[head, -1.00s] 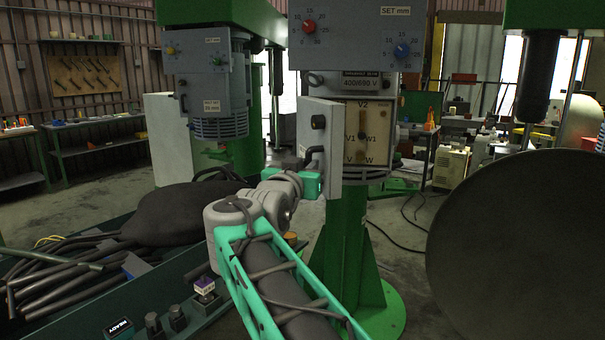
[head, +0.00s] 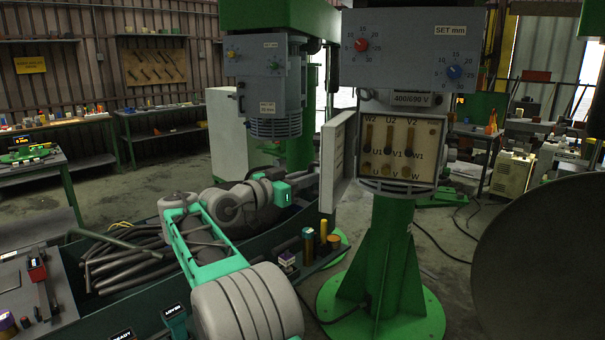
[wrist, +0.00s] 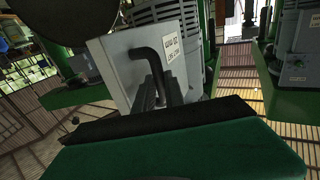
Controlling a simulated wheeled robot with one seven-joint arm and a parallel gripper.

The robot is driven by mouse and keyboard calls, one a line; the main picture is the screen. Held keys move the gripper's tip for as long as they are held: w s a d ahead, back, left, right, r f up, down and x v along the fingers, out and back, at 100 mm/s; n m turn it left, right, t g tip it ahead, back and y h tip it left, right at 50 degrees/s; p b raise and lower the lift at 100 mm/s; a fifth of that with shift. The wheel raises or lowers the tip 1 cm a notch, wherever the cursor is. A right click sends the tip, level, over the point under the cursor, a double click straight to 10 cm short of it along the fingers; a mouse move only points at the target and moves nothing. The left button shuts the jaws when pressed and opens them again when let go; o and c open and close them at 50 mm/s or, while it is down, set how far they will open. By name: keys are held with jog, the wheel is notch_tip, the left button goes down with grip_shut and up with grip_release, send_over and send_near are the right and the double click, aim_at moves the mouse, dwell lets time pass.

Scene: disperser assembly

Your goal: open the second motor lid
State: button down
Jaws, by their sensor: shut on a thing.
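The grey lid (head: 338,160) of the nearer motor stands swung open to the left of its terminal box. The open box (head: 402,145) shows a pale terminal board marked W2, U2, V2 above and U, V, W below. My gripper (head: 309,181) is at the outer side of the lid, small and partly unclear there. In the wrist view the lid (wrist: 118,62) fills the upper middle with its bent black handle (wrist: 152,58). My gripper's dark fingers (wrist: 160,93) are shut on the lower part of the handle.
A second grey motor with a control box (head: 258,65) stands further back, its lid shut. A dark green bench (head: 130,298) with hoses and bottles lies below my arm. A big round dark disc (head: 540,220) blocks the right. The green pedestal (head: 385,260) stands below the motor.

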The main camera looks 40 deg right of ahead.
jog(key=shift+d+r, duration=0.1)
jog(key=c, duration=1.8)
grip_release()
jog(key=shift+c, duration=0.2)
jog(key=o, duration=0.3)
jog(key=shift+d, duration=0.25)
jog(key=shift+o, duration=0.7)
jog(key=shift+a, duration=0.2)
